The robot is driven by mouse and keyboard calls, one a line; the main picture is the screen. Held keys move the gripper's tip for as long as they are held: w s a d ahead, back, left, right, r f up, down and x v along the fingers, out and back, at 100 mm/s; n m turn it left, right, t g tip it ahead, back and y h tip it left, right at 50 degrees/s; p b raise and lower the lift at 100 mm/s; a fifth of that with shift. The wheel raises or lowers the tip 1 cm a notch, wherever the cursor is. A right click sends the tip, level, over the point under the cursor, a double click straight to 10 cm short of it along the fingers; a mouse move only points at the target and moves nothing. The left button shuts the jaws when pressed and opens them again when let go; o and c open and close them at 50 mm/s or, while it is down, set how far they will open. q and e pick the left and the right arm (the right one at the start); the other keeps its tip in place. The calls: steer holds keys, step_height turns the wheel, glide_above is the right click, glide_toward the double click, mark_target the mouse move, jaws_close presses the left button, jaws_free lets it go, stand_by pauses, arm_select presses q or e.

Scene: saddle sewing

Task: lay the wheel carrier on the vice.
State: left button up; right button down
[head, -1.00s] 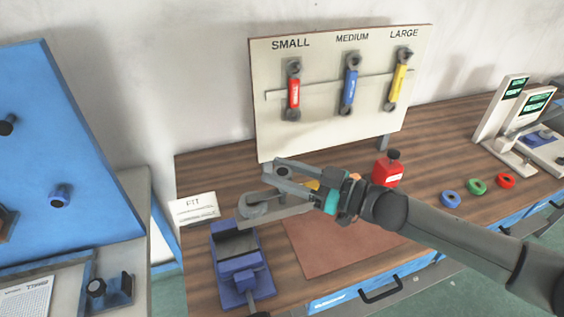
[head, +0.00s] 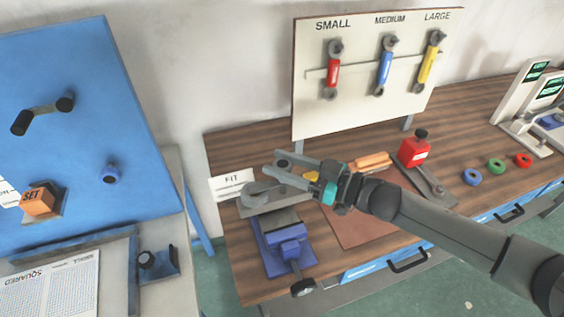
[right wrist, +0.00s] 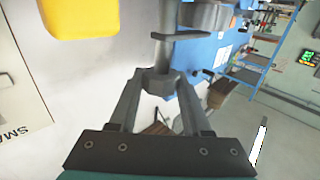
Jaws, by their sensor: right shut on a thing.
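The wheel carrier (head: 254,201) is a flat grey plate with a round boss, at the left end of the wooden bench in the head view. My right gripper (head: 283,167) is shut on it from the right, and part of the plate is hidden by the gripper. In the right wrist view the fingers close around a grey shaft-like part (right wrist: 160,82). The blue vice (head: 287,236) stands at the bench's front left corner, just below the carrier in the picture. The carrier appears held above and behind the vice; the exact gap cannot be told. My left gripper is not in view.
A FIT card (head: 232,184) is at the left behind the carrier. A brown mat (head: 362,233) lies right of the vice. The wrench board (head: 372,95) rises at the back.

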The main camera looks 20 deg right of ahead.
mark_target(285, 193)
steer(key=shift+a+r+p, duration=0.1)
steer(key=shift+r+p, duration=0.15)
steer(key=shift+p, duration=0.05)
steer(key=shift+f+b, duration=1.45)
steer(key=shift+f, duration=0.65)
steer(key=shift+f+b, duration=1.35)
steer(key=shift+f, duration=0.8)
steer(key=c, duration=0.6)
jaws_free()
steer(key=o, duration=0.3)
steer(key=shift+s+f, duration=0.1)
steer(key=shift+f, duration=0.15)
steer(key=shift+v, duration=7.6)
